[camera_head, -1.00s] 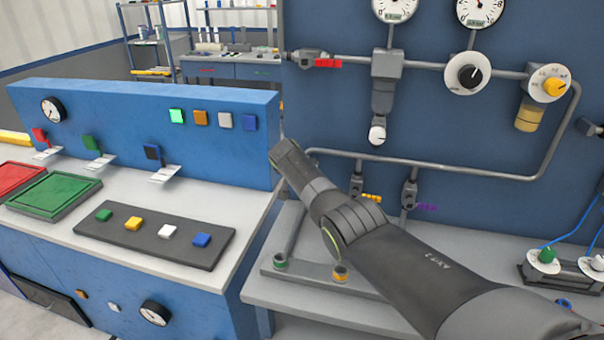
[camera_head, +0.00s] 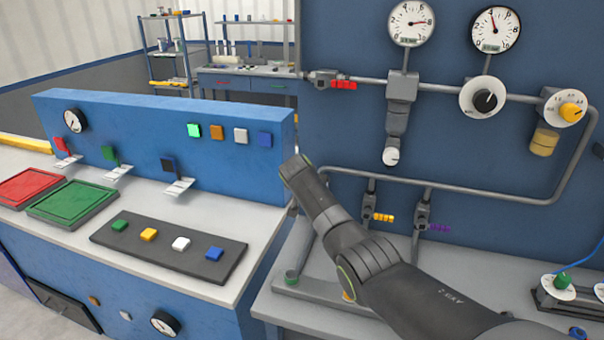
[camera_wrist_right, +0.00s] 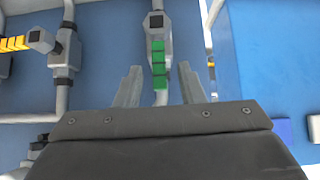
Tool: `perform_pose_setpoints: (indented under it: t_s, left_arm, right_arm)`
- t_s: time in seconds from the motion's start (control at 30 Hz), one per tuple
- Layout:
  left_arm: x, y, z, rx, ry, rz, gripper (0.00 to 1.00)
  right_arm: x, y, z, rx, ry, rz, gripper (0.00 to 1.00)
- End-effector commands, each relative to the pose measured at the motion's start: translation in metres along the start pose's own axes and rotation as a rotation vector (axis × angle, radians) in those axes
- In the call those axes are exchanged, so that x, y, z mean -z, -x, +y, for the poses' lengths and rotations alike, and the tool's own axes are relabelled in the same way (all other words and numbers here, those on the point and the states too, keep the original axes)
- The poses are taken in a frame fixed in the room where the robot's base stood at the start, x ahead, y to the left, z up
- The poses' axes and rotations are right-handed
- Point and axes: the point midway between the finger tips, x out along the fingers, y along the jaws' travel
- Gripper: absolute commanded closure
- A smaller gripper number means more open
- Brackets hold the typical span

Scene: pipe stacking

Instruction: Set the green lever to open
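The green lever (camera_wrist_right: 158,65) shows in the right wrist view, on a grey valve on a vertical pipe. It points down along the pipe. My right gripper (camera_wrist_right: 159,84) is open, with one finger on each side of the lever's lower end; I cannot tell whether either finger touches it. In the head view my right arm reaches in from the lower right and hides the green lever and the gripper's fingers. My left gripper is in neither view.
A yellow lever (camera_head: 383,217) and a purple lever (camera_head: 438,228) sit on nearby valves, and a red lever (camera_head: 343,85) higher on the pipe. A blue console (camera_head: 230,160) stands close to the left of the arm. Gauges (camera_head: 410,22) hang on the blue panel.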

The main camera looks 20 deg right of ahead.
Motion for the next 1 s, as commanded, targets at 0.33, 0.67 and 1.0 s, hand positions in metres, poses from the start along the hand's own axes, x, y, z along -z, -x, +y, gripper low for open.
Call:
perform_pose_setpoints:
  t_s: [0.33, 0.67, 1.0]
  left_arm:
    - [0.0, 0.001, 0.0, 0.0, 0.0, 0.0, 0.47]
    - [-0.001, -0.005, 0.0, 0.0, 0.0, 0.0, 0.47]
    - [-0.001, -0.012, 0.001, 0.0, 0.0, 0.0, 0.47]
  right_arm:
    - [0.0, 0.039, -0.002, 0.003, 0.0, 0.002, 0.65]
    - [-0.001, 0.087, -0.001, 0.003, 0.0, 0.002, 0.65]
    - [-0.001, 0.134, -0.001, 0.001, 0.002, 0.0, 0.65]
